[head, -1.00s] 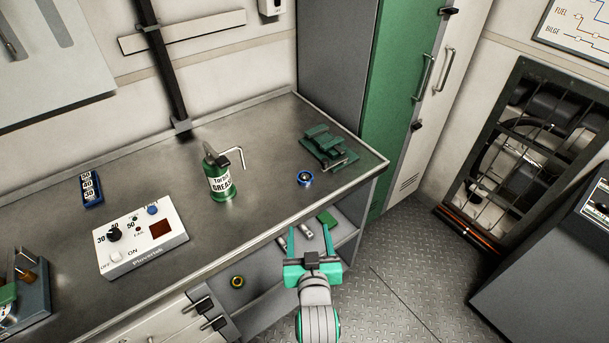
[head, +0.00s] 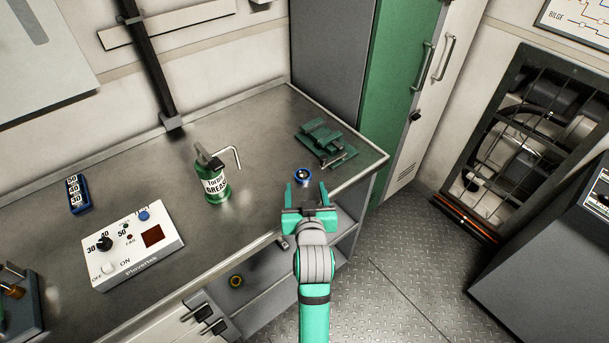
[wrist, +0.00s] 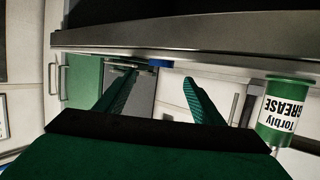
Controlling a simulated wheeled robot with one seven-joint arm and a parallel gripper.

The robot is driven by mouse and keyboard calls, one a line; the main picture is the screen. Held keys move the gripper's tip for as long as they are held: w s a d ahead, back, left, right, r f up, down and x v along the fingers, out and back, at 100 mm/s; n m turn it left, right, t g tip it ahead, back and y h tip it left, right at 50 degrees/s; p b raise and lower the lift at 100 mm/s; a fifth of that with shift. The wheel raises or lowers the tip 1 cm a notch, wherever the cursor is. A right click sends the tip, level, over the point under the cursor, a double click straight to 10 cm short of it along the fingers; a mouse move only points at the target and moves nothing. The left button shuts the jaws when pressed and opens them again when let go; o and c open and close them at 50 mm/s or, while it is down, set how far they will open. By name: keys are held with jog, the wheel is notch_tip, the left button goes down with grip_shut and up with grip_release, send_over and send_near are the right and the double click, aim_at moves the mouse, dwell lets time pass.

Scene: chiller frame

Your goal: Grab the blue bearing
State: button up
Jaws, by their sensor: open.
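The blue bearing (head: 303,175) is a small blue ring with a metallic centre, lying on the metal workbench (head: 262,150) near its front edge. In the wrist view a small part of the bearing (wrist: 158,63) shows between and beyond the fingertips; most of it is hidden by the bench edge. My green gripper (head: 306,190) is open and empty, just on the near side of the bearing, with its two fingers pointing toward it. In the wrist view my gripper (wrist: 155,79) also shows its fingers apart with nothing between them.
A green vise (head: 325,143) stands behind the bearing to the right. A grease can (head: 215,184) stands to the left, with a bent metal spout. The tester box (head: 132,245) and a blue numbered block (head: 78,194) are further left. The bench edge (head: 350,185) is close to my gripper.

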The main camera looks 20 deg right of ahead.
aim_at(303, 174)
jog(key=shift+w+f, duration=0.2)
jog(key=shift+w, duration=0.35)
jog(key=shift+x, duration=2.65)
jog(key=shift+f, duration=0.1)
jog(key=c, duration=1.2)
